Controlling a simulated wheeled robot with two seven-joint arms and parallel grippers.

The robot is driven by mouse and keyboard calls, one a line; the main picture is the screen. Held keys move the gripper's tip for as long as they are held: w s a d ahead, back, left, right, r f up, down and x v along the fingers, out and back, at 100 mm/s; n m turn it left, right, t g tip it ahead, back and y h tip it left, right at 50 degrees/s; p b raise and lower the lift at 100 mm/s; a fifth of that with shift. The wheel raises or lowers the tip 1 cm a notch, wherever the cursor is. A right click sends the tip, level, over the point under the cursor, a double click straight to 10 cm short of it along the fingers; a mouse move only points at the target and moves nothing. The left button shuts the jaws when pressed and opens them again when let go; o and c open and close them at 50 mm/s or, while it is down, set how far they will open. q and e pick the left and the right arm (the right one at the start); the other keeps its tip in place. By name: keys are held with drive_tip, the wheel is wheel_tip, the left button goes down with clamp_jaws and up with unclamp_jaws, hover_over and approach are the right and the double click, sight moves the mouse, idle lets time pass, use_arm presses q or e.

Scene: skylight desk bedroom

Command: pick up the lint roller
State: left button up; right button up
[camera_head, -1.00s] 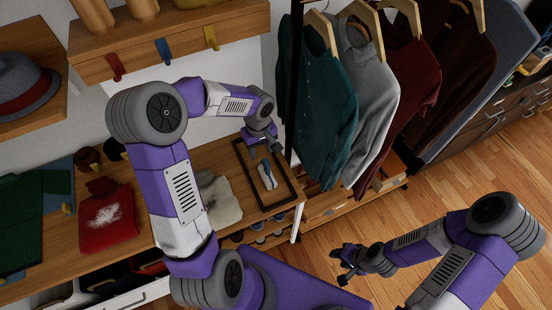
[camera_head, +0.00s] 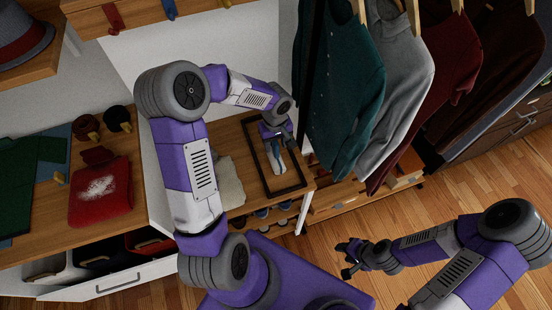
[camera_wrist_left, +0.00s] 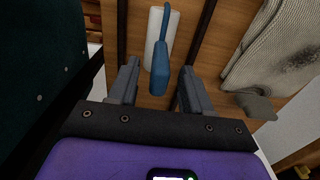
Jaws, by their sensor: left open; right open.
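The lint roller (camera_wrist_left: 159,66) has a blue handle and a white roll. It lies inside a dark rectangular frame on the wooden shelf top. In the head view the lint roller (camera_head: 276,158) shows just below my left gripper (camera_head: 275,131), which partly covers it. In the left wrist view my left gripper (camera_wrist_left: 153,91) is open, with the blue handle's end between and just beyond its fingertips. The fingers do not appear closed on it. My right gripper (camera_head: 348,258) is open and empty over the floor at the lower right.
The dark tray frame (camera_head: 293,189) borders the roller. A grey knitted cloth (camera_head: 229,183) lies left of it. Hanging shirts (camera_head: 343,105) are close on the right. A red folded garment (camera_head: 100,190) lies further left. The floor around my right gripper is clear.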

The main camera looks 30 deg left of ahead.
sight(278, 165)
use_arm(q)
wheel_tip(278, 165, down, 4)
drive_tip(key=shift+d+r+b, duration=0.1)
drive_tip(key=shift+r+b, duration=0.05)
drive_tip(key=shift+b, duration=0.15)
clamp_jaws()
